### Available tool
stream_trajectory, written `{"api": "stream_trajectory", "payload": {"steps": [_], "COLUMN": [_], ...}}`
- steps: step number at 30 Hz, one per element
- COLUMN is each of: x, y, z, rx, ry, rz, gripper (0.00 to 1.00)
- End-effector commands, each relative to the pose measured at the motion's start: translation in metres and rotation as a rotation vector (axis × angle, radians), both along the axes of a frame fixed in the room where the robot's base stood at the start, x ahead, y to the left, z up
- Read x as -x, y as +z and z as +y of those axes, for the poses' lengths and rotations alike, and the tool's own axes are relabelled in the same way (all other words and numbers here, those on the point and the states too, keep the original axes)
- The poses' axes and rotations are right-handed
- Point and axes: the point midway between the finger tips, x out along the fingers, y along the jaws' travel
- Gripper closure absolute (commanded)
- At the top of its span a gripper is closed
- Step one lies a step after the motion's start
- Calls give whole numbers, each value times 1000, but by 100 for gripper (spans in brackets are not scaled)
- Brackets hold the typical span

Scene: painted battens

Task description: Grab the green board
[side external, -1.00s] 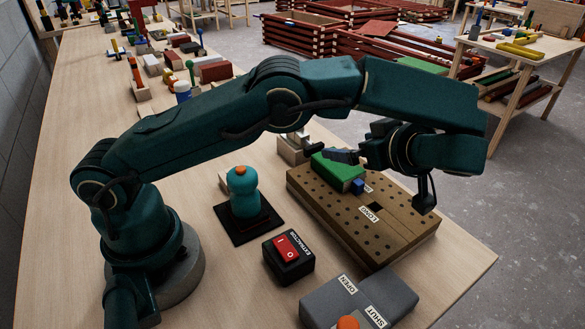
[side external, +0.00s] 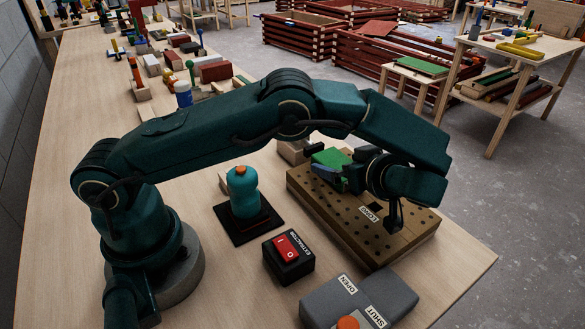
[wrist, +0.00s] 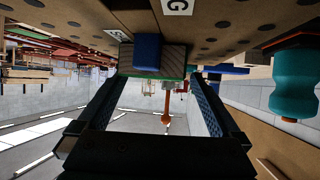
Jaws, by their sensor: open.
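The green board (side external: 331,157) is a short block with a green face, lying on the brown pegboard block (side external: 392,246). In the wrist view the board's end (wrist: 174,58) shows bare wood with a green edge, and a small blue block (wrist: 147,47) covers part of it. My gripper (side external: 336,162) is open at the board, with one dark finger along its near side and the other towards its far side. In the wrist view the board's end lies between the fingertips (wrist: 155,78). I cannot tell whether either finger touches it.
A teal bottle-shaped thing (side external: 243,191) on a black plate, an extractor switch (side external: 289,259) and a grey open/shut box (side external: 365,299) stand on the wooden table (side external: 200,315). Blocks crowd its far end. Another green board (side external: 423,66) lies on a bench behind.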

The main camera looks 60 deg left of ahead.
Motion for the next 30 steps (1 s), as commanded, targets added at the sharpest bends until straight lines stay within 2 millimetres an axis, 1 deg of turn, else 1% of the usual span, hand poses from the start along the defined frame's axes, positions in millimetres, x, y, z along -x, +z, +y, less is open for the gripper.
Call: {"api": "stream_trajectory", "payload": {"steps": [1, 2, 3, 5, 6, 7, 8, 17, 20, 23, 30], "x": [0, 0, 0, 0, 0, 0, 0, 0, 0, 0, 0], "y": [0, 0, 0, 0, 0, 0, 0, 1, 7, 22, 70], "z": [0, 0, 0, 0, 0, 0, 0, 0, -1, -1, -1], "rx": [0, 0, 0, 0, 0, 0, 0, 1, 1, 3, 2], "ry": [0, 0, 0, 0, 1, 1, 1, 1, 1, 1, 2], "rz": [0, 0, 0, 0, 0, 0, 0, 1, -2, -5, -5], "gripper": [0, 12, 27, 50, 65, 76, 84, 84, 84, 84, 84]}}
